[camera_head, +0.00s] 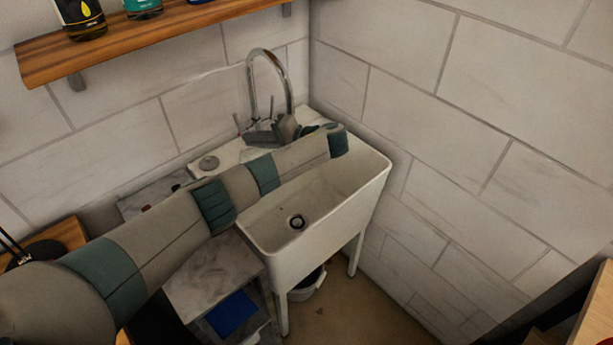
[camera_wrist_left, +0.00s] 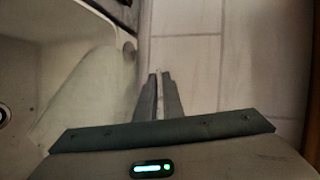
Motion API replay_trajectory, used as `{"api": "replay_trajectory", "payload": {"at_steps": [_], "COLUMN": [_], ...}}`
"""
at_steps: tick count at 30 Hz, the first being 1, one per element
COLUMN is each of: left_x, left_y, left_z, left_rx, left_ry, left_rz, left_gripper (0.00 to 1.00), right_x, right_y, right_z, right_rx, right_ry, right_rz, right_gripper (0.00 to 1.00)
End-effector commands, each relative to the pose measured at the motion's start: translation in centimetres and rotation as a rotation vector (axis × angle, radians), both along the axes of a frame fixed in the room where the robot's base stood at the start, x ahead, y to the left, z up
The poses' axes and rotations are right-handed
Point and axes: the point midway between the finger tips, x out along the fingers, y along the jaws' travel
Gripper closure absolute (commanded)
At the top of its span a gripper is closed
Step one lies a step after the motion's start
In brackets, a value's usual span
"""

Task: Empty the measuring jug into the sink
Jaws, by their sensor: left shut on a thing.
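My left arm reaches from the lower left across the white sink (camera_head: 258,236). Its gripper (camera_head: 262,136) is by the tap at the back of the sink and partly hidden by my arm. In the left wrist view the fingers (camera_wrist_left: 158,76) are close together with a thin pale strip between them. A pale, see-through shape (camera_wrist_left: 84,105) beside them, over the sink, looks like the tilted measuring jug. Its edges are faint, and I cannot tell whether it holds liquid. The jug does not show clearly in the head view. My right gripper is not in view.
The chrome tap (camera_head: 270,62) arches over the sink's back ledge. The drain (camera_head: 297,222) is open to view. Tiled walls close in behind and to the right. A wooden shelf (camera_head: 140,38) with bottles hangs at upper left. A bucket (camera_head: 306,285) stands under the sink.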

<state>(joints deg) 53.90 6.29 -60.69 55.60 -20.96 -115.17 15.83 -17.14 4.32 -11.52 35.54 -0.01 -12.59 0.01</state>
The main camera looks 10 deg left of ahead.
Motion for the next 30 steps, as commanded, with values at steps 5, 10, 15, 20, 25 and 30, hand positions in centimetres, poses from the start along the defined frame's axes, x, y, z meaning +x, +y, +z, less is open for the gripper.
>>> {"api": "replay_trajectory", "payload": {"at_steps": [5,10,15,20,25,30], "left_x": [-0.3,-0.6,-0.8,-1.0,-1.1,-1.3], "left_y": [1.8,3.0,4.0,4.9,5.7,6.6], "left_z": [-1.1,-2.7,-4.0,-5.7,-7.5,-9.3], "left_rx": [-0.087,-0.195,-0.303,-0.403,-0.508,-0.607], "left_ry": [-0.017,-0.039,-0.057,-0.079,-0.099,-0.119], "left_rz": [0.000,0.000,0.001,0.002,0.003,0.002], "left_gripper": [1.00,1.00,1.00,1.00,1.00,1.00], "right_x": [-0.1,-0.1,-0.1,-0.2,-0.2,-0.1], "right_y": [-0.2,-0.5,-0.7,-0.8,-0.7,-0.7], "right_z": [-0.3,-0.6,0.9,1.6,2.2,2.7], "right_rx": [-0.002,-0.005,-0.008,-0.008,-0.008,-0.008], "right_ry": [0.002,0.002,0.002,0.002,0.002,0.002], "right_rz": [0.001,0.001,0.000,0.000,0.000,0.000], "right_gripper": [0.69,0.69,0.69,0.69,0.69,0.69]}}
